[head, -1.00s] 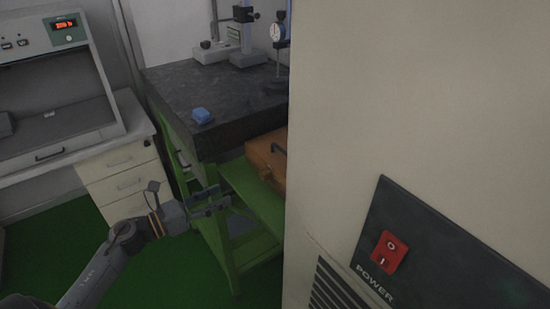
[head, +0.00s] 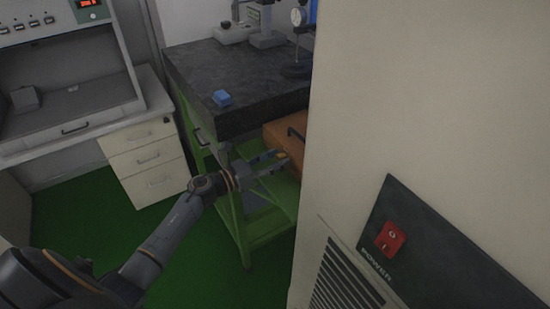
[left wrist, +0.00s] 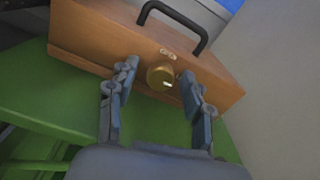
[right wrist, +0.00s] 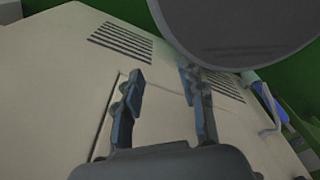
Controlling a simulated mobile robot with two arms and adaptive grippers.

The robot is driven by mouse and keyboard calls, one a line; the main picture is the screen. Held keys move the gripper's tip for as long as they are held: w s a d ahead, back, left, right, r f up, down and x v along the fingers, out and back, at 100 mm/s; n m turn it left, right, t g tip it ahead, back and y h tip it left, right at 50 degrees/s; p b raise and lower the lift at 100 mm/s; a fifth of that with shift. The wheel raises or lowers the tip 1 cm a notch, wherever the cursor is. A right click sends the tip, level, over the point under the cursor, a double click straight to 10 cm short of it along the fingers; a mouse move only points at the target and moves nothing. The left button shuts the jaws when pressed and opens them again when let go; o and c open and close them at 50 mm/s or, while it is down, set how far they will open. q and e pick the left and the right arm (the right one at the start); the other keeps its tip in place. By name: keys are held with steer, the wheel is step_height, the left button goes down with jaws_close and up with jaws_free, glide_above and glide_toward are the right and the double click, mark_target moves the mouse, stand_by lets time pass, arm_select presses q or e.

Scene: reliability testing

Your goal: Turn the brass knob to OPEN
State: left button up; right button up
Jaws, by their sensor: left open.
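The brass knob (left wrist: 161,77) sits on the front face of a wooden case (left wrist: 100,40) with a black handle, below a small label too small to read. A light mark shows on the knob's lower right. In the head view the case (head: 283,131) rests on the green shelf under the dark stone table. My left gripper (head: 283,158) is open in front of the case; in the left wrist view its fingers (left wrist: 158,80) stand on either side of the knob, apart from it. My right gripper (right wrist: 162,75) has its fingers apart with nothing between them, facing a beige cabinet panel.
A large beige cabinet (head: 400,90) with a red power switch (head: 390,239) fills the right, close beside the case. The green frame (head: 235,215) and dark stone tabletop (head: 255,80) bound the shelf. Green floor lies open at the left.

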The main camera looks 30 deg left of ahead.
arm_select(q)
steer(key=shift+c, duration=1.3)
jaws_close()
arm_select(e)
steer(key=shift+s+d, duration=0.1)
steer(key=shift+s, duration=0.4)
